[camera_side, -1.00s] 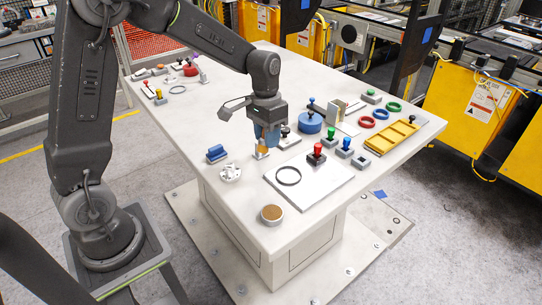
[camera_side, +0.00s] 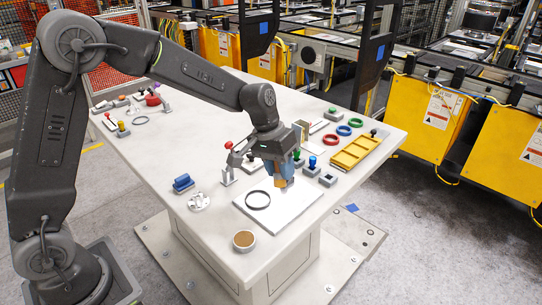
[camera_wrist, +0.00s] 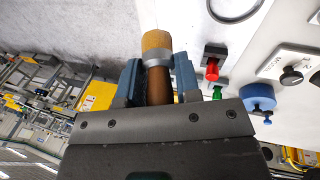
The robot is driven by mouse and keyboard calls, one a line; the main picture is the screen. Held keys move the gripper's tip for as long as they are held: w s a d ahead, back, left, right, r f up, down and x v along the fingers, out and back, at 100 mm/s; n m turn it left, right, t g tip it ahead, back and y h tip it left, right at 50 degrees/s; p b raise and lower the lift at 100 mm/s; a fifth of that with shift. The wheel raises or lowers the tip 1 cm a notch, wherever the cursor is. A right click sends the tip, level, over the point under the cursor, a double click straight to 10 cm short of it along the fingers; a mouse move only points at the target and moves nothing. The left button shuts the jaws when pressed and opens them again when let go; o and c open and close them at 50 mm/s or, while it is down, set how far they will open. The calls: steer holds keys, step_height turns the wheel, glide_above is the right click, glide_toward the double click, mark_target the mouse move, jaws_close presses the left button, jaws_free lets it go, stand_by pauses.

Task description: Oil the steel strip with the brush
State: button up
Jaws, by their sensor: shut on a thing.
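In the wrist view the brush has a brown handle between the blue fingers (camera_wrist: 158,80), a silver collar and a tan tip. In the side view the tip points down; I cannot tell whether it touches the plate. A dark ring (camera_side: 258,191) lies on the plate's left part. I cannot pick out the steel strip with certainty. A round pot with a brown top (camera_side: 244,239) stands at the near table edge.
A yellow tray (camera_side: 355,152) and coloured rings (camera_side: 344,130) are at the right. Red (camera_wrist: 211,70) and green knobs (camera_wrist: 217,92) stand close to the gripper.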

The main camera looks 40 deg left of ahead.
steer(key=shift+f, duration=4.05)
steer(key=shift+f, duration=0.8)
steer(key=shift+w+r, duration=0.1)
steer(key=shift+w, duration=4.8)
steer(key=shift+s, duration=4.9)
